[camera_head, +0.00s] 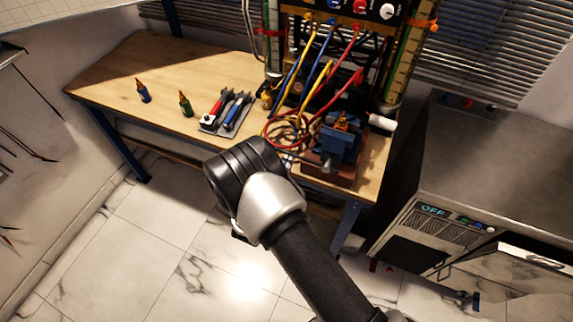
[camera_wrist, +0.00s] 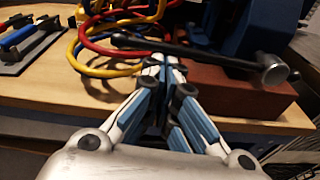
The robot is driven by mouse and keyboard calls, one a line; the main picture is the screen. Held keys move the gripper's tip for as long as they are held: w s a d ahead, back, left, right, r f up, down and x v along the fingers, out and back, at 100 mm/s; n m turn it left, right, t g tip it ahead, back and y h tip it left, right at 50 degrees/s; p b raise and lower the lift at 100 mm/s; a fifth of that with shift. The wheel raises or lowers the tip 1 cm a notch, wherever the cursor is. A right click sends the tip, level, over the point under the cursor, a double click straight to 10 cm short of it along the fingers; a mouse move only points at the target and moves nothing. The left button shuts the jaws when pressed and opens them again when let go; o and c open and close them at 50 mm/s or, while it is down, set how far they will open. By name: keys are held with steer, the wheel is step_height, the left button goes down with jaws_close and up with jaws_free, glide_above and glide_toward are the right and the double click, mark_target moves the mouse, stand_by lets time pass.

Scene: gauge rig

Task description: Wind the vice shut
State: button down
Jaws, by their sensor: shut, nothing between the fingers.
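The blue vice (camera_head: 340,142) stands on a red-brown block at the front right of the workbench; its lower part shows in the wrist view (camera_wrist: 246,28). Its dark handle bar (camera_wrist: 205,55) crosses the wrist view, tilted down to the right and ending in a round metal knob. My gripper (camera_wrist: 163,64) is shut and empty, its fingertips at the bar's left part. I cannot tell whether they touch it. In the head view my wrist hides the fingers. A small orange-tipped piece (camera_head: 341,121) shows at the top of the vice; whether the jaws grip it is unclear.
Red, yellow and blue cables (camera_head: 290,125) loop down to the bench (camera_head: 140,65) left of the vice. A grey cabinet (camera_head: 480,160) stands at right.

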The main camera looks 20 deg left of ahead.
step_height(320, 180, up, 4)
steer(key=shift+f+m+y, duration=0.1)
steer(key=shift+m+y, duration=0.2)
steer(key=shift+m, duration=0.6)
step_height(320, 180, down, 5)
steer(key=a+b, duration=0.2)
steer(key=b, duration=0.2)
steer(key=s+r+p, duration=0.2)
steer(key=s, duration=0.7)
steer(key=shift+d+r+p, duration=0.15)
steer(key=shift+r+p, duration=0.15)
steer(key=shift+p, duration=0.05)
